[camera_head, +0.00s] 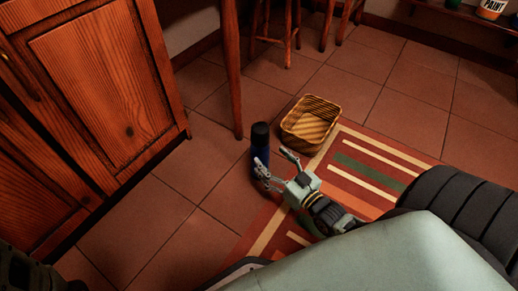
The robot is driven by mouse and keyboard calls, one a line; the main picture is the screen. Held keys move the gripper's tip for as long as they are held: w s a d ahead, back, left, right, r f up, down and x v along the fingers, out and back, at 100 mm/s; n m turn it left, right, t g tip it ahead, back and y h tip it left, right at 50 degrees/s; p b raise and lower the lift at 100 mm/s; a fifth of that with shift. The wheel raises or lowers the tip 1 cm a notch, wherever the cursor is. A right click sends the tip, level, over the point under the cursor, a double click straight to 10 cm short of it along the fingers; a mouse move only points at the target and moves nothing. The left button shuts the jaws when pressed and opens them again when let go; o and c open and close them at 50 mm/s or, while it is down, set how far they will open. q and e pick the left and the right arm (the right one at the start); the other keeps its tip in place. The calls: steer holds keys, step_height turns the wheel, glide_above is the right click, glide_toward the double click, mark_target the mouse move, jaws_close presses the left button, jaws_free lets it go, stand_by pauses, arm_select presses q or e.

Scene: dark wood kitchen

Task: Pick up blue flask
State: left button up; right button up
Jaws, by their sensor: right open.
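The blue flask (260,151) with a black cap stands upright on the tiled floor, beside a wicker basket. My right gripper (273,163) is open, its two fingers pointing toward the flask. The left finger overlaps the flask's lower right side in the view. I cannot tell whether the finger touches it. The flask's lower end is partly hidden by the gripper. My left gripper is not in view.
The wicker basket (311,124) sits just right of the flask, at the edge of a striped rug (375,170). A wooden table leg (231,70) stands behind the flask. Wooden cabinets (100,85) are at the left. Tiled floor (165,215) between cabinets and rug is clear.

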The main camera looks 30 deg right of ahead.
mark_target(267, 154)
steer(key=shift+w+f+b, duration=0.1)
steer(key=shift+w+b, duration=0.4)
steer(key=shift+w, duration=0.4)
steer(key=w+b, duration=0.3)
steer(key=shift+w+f+b, duration=0.1)
steer(key=shift+w+b, duration=0.25)
steer(key=shift+w, duration=0.05)
steer(key=shift+w+a+r, duration=0.1)
steer(key=shift+w+r, duration=0.1)
steer(key=shift+w, duration=0.35)
steer(key=c, duration=1.7)
steer(key=shift+r, duration=0.1)
